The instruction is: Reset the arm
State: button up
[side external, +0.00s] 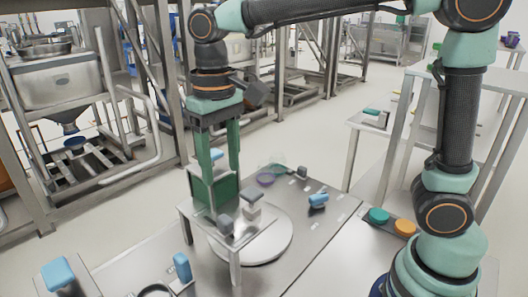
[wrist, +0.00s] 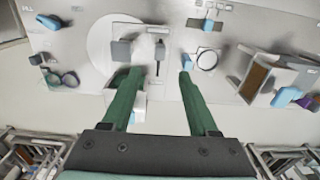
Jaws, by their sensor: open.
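My gripper (side external: 219,172) points straight down above the steel table, with its two green fingers apart and nothing between them. In the wrist view, my gripper (wrist: 160,75) also shows its fingers spread with empty space between.
Blue-topped pieces lie around the table, one right of the disc (side external: 318,200) and one at the front (side external: 181,268). Teal (side external: 378,215) and orange (side external: 404,227) discs sit at right. Steel frames stand behind.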

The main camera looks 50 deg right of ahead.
jog(key=s+d+f+t, duration=0.1)
jog(key=s+d+t, duration=0.1)
jog(key=d, duration=0.5)
jog(key=s+d+t, duration=0.3)
jog(key=s+d, duration=0.1)
jog(key=d, duration=0.3)
jog(key=shift+s+d+f+t, duration=0.25)
jog(key=shift+d+f+t, duration=0.05)
jog(key=shift+d+f, duration=0.1)
dwell(0.9)
